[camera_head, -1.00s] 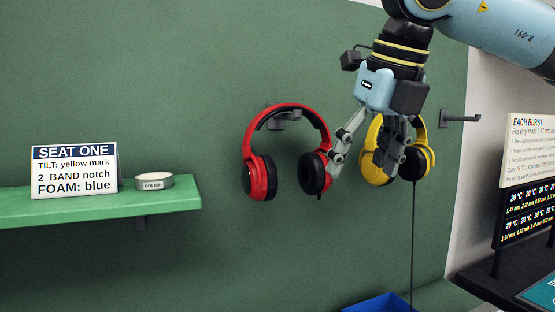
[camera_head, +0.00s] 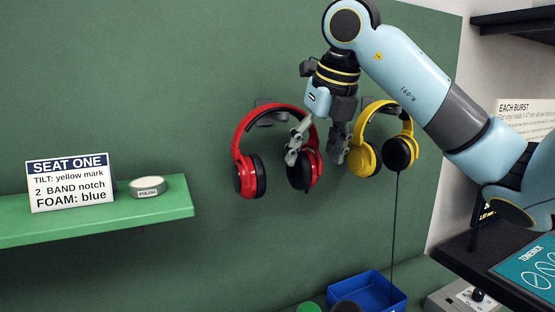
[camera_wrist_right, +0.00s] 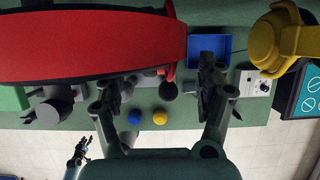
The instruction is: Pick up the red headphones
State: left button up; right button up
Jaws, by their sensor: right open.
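The red headphones (camera_head: 250,130) hang on a wall hook with their two cups down. In the right wrist view, their red band (camera_wrist_right: 90,45) fills the upper left, close to the camera. My right gripper (camera_head: 316,152) is open. One finger is in front of the right cup and partly hides it; the other is between the red and yellow headphones. Its fingers also show in the right wrist view (camera_wrist_right: 158,92), with nothing gripped. Whether a finger touches the headphones is unclear. My left gripper (camera_wrist_right: 78,152) seems to show small at the lower left of that view.
Yellow headphones (camera_head: 365,160) with a hanging cable are close on the right. A green shelf (camera_head: 100,217) with a sign (camera_head: 70,182) and a polish tin (camera_head: 147,187) is at left. A blue bin (camera_head: 375,290) stands below. Bare wall lies between shelf and headphones.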

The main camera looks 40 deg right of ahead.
aim_at(309, 153)
jog(key=shift+w+d+r+p, duration=0.1)
jog(key=shift+w+p, duration=0.1)
jog(key=shift+w, duration=0.3)
jog(key=shift+w+d+r+p, duration=0.1)
jog(key=shift+w+p, duration=0.05)
jog(key=shift+w, duration=0.35)
jog(key=x, duration=0.3)
jog(key=shift+s+f, duration=0.15)
jog(key=shift+f, duration=0.05)
jog(key=c, duration=1.4)
jog(key=shift+r, duration=0.15)
jog(key=shift+c, duration=0.2)
